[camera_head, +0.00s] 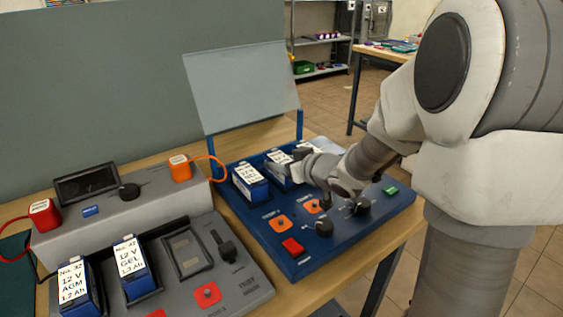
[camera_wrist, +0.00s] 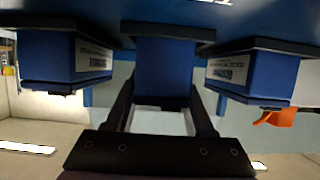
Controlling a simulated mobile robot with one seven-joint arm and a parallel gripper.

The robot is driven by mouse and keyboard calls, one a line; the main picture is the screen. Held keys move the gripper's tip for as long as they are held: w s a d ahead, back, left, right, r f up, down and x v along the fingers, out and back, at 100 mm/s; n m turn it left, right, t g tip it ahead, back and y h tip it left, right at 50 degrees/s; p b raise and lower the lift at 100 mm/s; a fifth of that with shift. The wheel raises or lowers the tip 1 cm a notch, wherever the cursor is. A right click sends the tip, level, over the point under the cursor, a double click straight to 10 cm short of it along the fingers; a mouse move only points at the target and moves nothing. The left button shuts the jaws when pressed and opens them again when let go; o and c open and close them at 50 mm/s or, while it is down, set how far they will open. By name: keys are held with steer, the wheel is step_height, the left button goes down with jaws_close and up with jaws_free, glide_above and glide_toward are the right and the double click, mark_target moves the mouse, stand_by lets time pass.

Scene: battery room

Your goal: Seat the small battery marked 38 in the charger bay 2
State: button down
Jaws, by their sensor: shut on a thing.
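The blue charger (camera_head: 262,212) stands on the bench with its clear lid raised. My gripper (camera_head: 303,165) is over its middle bay. In the wrist view my gripper (camera_wrist: 164,100) is shut on a blue battery (camera_wrist: 164,62), with one finger at each side. This battery (camera_head: 279,157) shows partly in the head view; its number cannot be read. It is at the dark rim of the middle bay (camera_wrist: 168,28), between two other batteries. How deep it sits cannot be told.
A blue battery (camera_head: 249,181) stands in the charger's left bay. Another blue battery (camera_wrist: 64,58) is on the other side.

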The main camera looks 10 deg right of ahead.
steer(key=shift+f, duration=0.2)
steer(key=c, duration=0.5)
jaws_free()
steer(key=shift+c, duration=0.2)
steer(key=shift+f, duration=0.1)
steer(key=shift+p+v, duration=0.85)
steer(key=shift+v, duration=0.75)
steer(key=shift+p+v, duration=2.1)
steer(key=shift+v, duration=1.2)
steer(key=shift+s+d+r+p, duration=0.25)
steer(key=shift+s+p, duration=0.1)
steer(key=shift+s, duration=0.2)
